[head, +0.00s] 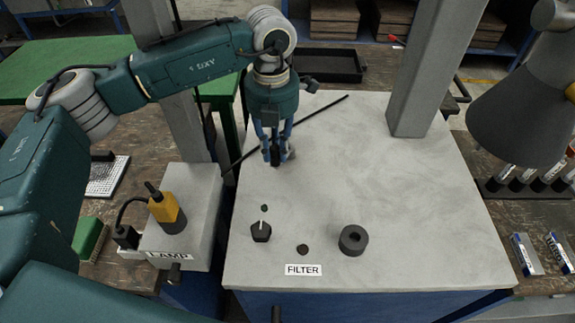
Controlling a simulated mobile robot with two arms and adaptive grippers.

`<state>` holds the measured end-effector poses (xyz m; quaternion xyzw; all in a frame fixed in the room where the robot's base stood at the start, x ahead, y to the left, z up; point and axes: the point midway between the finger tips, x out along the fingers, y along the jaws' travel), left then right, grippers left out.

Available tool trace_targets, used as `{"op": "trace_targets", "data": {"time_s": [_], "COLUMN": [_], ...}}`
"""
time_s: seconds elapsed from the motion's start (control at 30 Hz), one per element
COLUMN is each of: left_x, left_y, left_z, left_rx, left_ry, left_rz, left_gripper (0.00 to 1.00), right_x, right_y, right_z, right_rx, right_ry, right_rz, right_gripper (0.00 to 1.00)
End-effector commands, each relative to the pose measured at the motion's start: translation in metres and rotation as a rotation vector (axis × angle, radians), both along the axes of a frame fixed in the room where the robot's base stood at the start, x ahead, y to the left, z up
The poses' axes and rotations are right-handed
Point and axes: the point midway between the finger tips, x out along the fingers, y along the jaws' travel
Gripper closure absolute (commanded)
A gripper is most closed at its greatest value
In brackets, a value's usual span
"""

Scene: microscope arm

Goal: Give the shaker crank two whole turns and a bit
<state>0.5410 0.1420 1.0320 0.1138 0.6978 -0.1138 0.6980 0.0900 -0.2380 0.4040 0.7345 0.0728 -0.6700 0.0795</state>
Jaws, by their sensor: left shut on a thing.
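My left gripper (277,156) reaches down from above onto the back left part of the grey bench top. Its blue fingers are shut on a small dark part, which I take to be the handle of the shaker crank. The fingers hide most of it, so the crank's angle cannot be made out. A long thin black rod (323,111) runs slantwise behind the fingers; I cannot tell whether it joins the crank. My right gripper is not in view.
The grey top (420,220) carries a black switch (261,233), a black ring-shaped knob (353,240) and a FILTER label (303,270). A LAMP box (205,192) with a yellow plug (166,208) stands left. A grey post (419,70) rises behind. The top's right part is clear.

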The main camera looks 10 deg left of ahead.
Motion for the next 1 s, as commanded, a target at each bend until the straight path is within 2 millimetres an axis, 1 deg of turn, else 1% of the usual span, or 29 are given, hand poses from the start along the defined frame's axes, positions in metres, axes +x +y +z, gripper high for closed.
{"op": "trace_targets", "data": {"time_s": [0.13, 0.17, 0.2, 0.23, 0.57, 0.67, 1.0], "left_x": [0.0, 0.0, 0.0, 0.0, 0.0, 0.0, 0.0], "left_y": [0.001, 0.001, 0.001, 0.001, 0.0, 0.0, 0.0], "left_z": [0.0, 0.0, 0.0, 0.0, 0.002, 0.008, 0.043], "left_rx": [0.002, 0.002, 0.002, 0.002, 0.0, 0.0, 0.0], "left_ry": [0.0, 0.0, 0.0, 0.0, 0.0, -0.001, -0.001], "left_rz": [0.002, 0.002, 0.001, 0.001, 0.0, 0.0, 0.0], "left_gripper": [0.87, 0.74, 0.66, 0.62, 0.62, 0.62, 0.62], "right_x": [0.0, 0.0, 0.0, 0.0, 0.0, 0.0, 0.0], "right_y": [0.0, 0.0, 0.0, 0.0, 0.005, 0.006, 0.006], "right_z": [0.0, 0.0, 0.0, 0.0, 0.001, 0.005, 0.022], "right_rx": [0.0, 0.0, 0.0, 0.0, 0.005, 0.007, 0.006], "right_ry": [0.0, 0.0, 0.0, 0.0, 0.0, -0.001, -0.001], "right_rz": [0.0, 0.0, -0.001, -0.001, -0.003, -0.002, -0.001], "right_gripper": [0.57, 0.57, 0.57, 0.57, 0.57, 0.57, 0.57]}}
